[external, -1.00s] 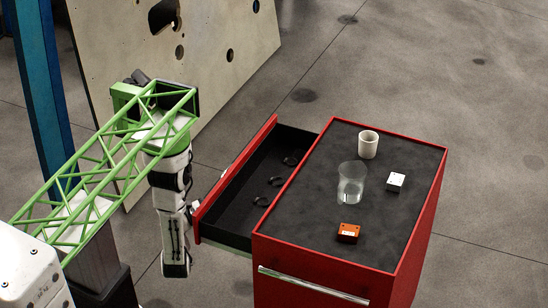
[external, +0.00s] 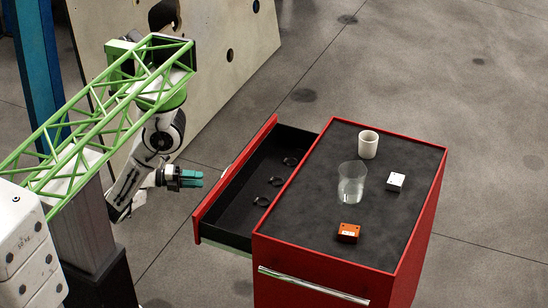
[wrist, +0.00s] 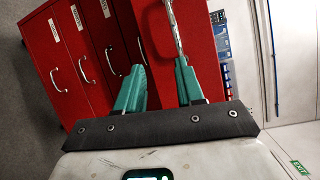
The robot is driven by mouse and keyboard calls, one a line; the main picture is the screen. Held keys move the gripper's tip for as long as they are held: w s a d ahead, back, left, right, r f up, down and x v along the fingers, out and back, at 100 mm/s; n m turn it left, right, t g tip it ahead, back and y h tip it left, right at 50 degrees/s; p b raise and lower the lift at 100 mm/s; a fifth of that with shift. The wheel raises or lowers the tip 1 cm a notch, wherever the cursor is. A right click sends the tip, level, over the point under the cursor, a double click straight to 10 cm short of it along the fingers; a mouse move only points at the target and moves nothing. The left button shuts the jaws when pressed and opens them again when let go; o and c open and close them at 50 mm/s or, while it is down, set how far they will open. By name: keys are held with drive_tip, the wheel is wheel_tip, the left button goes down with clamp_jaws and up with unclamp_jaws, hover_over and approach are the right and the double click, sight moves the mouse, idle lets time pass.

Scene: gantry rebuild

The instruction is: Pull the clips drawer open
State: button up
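The open drawer (external: 235,173) sticks out from the left side of the red cabinet (external: 345,268). Several dark ring-shaped clips (external: 275,181) lie on its black floor. My gripper (external: 192,178) has teal fingers and is left of the drawer front, apart from it. In the wrist view my gripper (wrist: 160,82) has its fingers spread with nothing between them. The pulled-out drawer's red front (wrist: 204,60) and its metal handle (wrist: 173,28) show beyond the fingertips there. In the external view the handle is mostly hidden behind the drawer front.
A white mug (external: 369,145), a clear cup (external: 352,184), a white box (external: 396,181) and an orange box (external: 348,232) stand on the cabinet top. A large panel with holes (external: 215,60) is behind my arm. Other closed drawers (wrist: 75,60) show in the wrist view.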

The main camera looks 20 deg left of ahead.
sight(227, 170)
drive_tip(key=shift+n+g, duration=0.3)
drive_tip(key=shift+n, duration=0.1)
drive_tip(key=w+d+p, duration=0.1)
drive_tip(key=w+d, duration=0.1)
drive_tip(key=d, duration=0.1)
drive_tip(key=w+d+r+p, duration=0.1)
drive_tip(key=w+d, duration=0.1)
drive_tip(key=d, duration=0.1)
drive_tip(key=w+d+r+p, duration=0.1)
drive_tip(key=w+d, duration=0.1)
drive_tip(key=d, duration=0.1)
drive_tip(key=shift+w, duration=0.15)
drive_tip(key=shift+c, duration=0.2)
clamp_jaws()
